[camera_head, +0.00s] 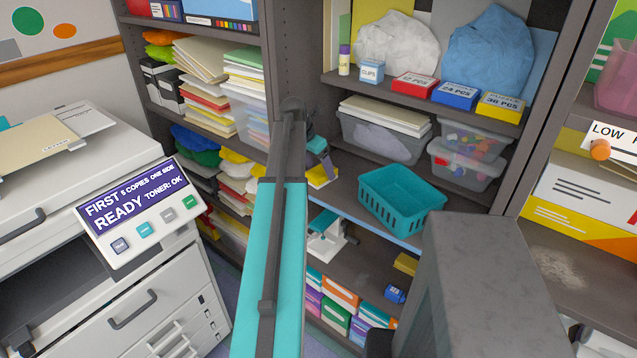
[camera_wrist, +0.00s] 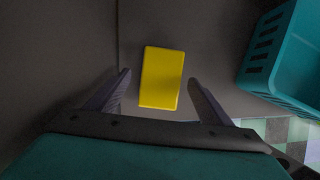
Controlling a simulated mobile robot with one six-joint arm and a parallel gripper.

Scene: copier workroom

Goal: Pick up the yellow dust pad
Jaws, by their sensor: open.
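The yellow dust pad (camera_wrist: 161,78) is a flat yellow rectangle lying on a dark shelf, in the middle of the wrist view. In the head view it shows as a yellow patch (camera_head: 322,179), partly hidden by my gripper (camera_head: 320,154). My gripper (camera_wrist: 159,80) is open and empty. Its two fingers are on either side of the pad in the wrist view, with gaps between them and the pad's edges. The height of the fingers above the shelf cannot be told.
A teal basket (camera_head: 402,197) stands on the same shelf, right of the pad; it also shows in the wrist view (camera_wrist: 283,58). A dark upright panel is left of the pad. A clear bin with papers (camera_head: 385,135) sits behind. A printer (camera_head: 125,215) stands at left.

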